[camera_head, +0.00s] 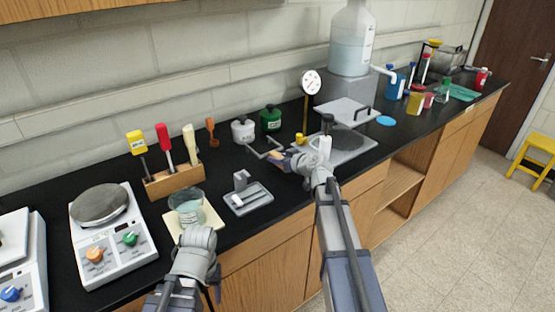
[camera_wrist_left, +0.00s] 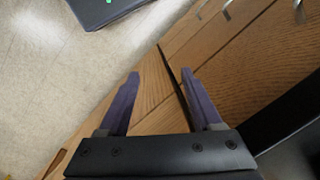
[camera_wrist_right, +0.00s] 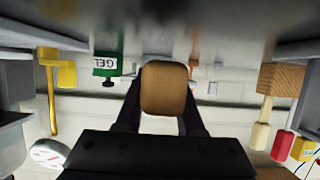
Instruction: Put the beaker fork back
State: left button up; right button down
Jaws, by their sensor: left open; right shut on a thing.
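My right gripper (camera_wrist_right: 165,105) is shut on the tan handle of the beaker fork (camera_wrist_right: 164,88). In the head view the fork's grey bent prongs (camera_head: 262,151) reach left from the gripper (camera_head: 283,158), above the counter near the jars. A wooden tool block (camera_head: 172,183) stands left on the counter, with yellow, red and cream handled tools upright in it; it also shows upside down in the right wrist view (camera_wrist_right: 283,79). My left gripper (camera_wrist_left: 158,88) is open and empty, in front of the wooden cabinet fronts; its fingers are mostly hidden in the head view.
A beaker (camera_head: 187,207) stands on a cream pad in front of the block. A small grey tray (camera_head: 248,199) lies right of it. White and green jars (camera_head: 270,118) stand at the back. A dial gauge (camera_head: 311,83) rises beside the grey plate.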

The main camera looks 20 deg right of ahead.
jog(key=shift+f+b, duration=0.45)
jog(key=shift+f, duration=0.1)
jog(key=c, duration=0.5)
grip_release()
jog(key=shift+r+p, duration=0.6)
jog(key=p+v, duration=0.4)
jog(key=v, duration=0.8)
jog(key=shift+r+p, duration=0.1)
jog(key=shift+p, duration=0.25)
